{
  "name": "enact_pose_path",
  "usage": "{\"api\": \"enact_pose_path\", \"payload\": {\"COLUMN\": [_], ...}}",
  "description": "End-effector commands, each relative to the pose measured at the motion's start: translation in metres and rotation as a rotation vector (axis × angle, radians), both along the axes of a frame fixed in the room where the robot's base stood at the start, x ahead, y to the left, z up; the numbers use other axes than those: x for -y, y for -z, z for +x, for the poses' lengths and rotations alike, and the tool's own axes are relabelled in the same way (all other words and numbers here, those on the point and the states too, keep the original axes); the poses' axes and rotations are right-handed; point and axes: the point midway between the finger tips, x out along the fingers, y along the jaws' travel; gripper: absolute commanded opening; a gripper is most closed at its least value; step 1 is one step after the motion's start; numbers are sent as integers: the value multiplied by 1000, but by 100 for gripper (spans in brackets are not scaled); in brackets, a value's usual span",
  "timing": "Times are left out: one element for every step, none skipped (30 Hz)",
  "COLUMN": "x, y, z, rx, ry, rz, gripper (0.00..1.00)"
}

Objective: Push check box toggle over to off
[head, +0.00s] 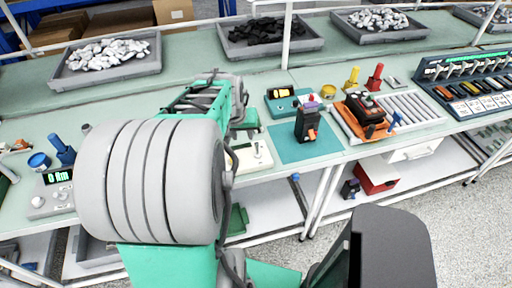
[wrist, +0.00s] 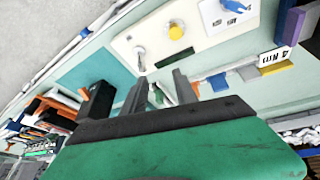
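The check box is a cream box (head: 248,158) on the bench, partly hidden behind my arm in the head view. A small toggle lever stands on it (head: 257,149). In the wrist view the cream box (wrist: 158,38) shows a metal toggle (wrist: 140,56) and a round yellow button or lamp (wrist: 176,31). I cannot tell which toggle position is off. My gripper (wrist: 160,84) has its two dark fingers apart with nothing between them. The fingertips point towards the cream box near the toggle; I cannot tell whether they touch it. My arm hides the gripper in the head view.
A teal mat (head: 287,153) beside the box holds a black breaker (head: 306,124). A tray with an orange and black device (head: 368,112) stands right of it. A torque display unit (head: 52,195) stands at left. Parts trays (head: 104,58) line the back.

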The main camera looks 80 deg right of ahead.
Motion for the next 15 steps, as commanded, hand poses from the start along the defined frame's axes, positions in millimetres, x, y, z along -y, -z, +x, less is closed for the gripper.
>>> {"api": "enact_pose_path", "payload": {"x": [7,10,12,13,15,17,19,21,23,26,28,31,33,35,38], "y": [6,8,11,13,16,20,24,29,37,43,48,55,60,65,69], "z": [-19,-26,-32,-34,-35,-35,-35,-35,-35,-35,-35,-36,-36,-36,-36], "rx": [-3,-5,-6,-7,-7,-8,-8,-8,-8,-8,-8,-7,-7,-7,-7], "ry": [43,59,72,77,79,78,78,77,77,77,77,77,77,77,77], "rz": [0,-1,0,1,1,1,1,2,5,3,3,4,3,3,2], "gripper": [35,35,35,35,35,35,35,35,35,35,35,35,35,35,35]}}
